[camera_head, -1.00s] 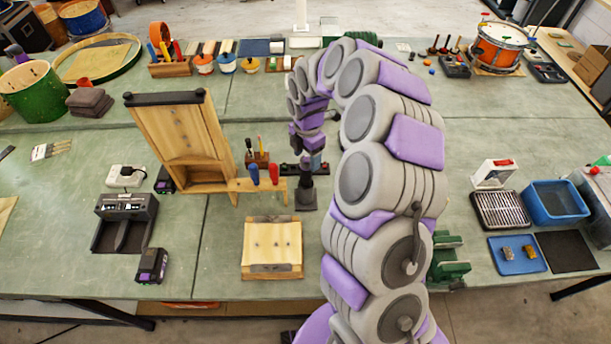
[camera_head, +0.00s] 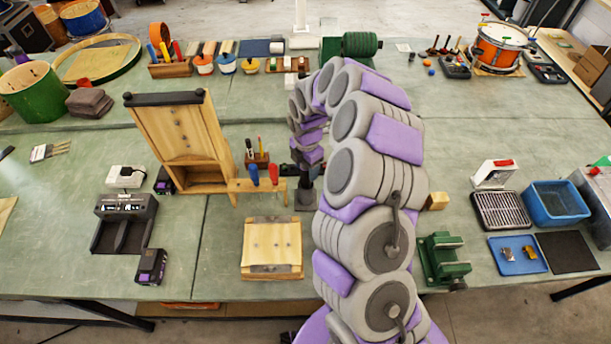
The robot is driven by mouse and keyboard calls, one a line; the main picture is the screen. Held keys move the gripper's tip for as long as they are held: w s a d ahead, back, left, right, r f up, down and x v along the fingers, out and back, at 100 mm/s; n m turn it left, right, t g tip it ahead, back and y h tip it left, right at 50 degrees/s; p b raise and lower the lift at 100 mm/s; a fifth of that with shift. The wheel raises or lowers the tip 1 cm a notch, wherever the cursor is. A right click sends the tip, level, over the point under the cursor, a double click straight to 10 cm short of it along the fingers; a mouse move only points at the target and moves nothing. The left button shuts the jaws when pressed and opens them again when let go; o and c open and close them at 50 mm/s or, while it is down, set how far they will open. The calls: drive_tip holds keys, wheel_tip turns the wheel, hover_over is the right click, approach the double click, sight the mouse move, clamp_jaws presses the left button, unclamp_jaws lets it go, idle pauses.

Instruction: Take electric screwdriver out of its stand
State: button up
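A small black stand (camera_head: 305,199) is on the bench right of the small wooden rack, partly behind my arm. A dark upright shape above it looks like the electric screwdriver (camera_head: 304,181), but it is small and merges with my gripper. My gripper (camera_head: 309,168) points down over the stand, at the end of my purple and grey arm. Its fingers are too small and too hidden to tell whether they are open, or whether they touch the screwdriver.
The wooden rack (camera_head: 257,186) with red and blue handles stands close left of the stand. A tall wooden panel (camera_head: 178,135) is farther left, and a wooden block (camera_head: 272,243) is in front. A green vise (camera_head: 441,258) sits right of my arm.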

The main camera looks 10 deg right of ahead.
clamp_jaws()
idle(0.3)
wheel_tip(320, 180, up, 10)
drive_tip(key=shift+w+f, duration=0.1)
drive_tip(key=shift+f, duration=0.05)
drive_tip(key=shift+r, duration=0.2)
idle(0.3)
drive_tip(key=shift+r+p, duration=0.1)
drive_tip(key=shift+p, duration=0.2)
drive_tip(key=shift+r+p, duration=0.35)
drive_tip(key=shift+r, duration=0.05)
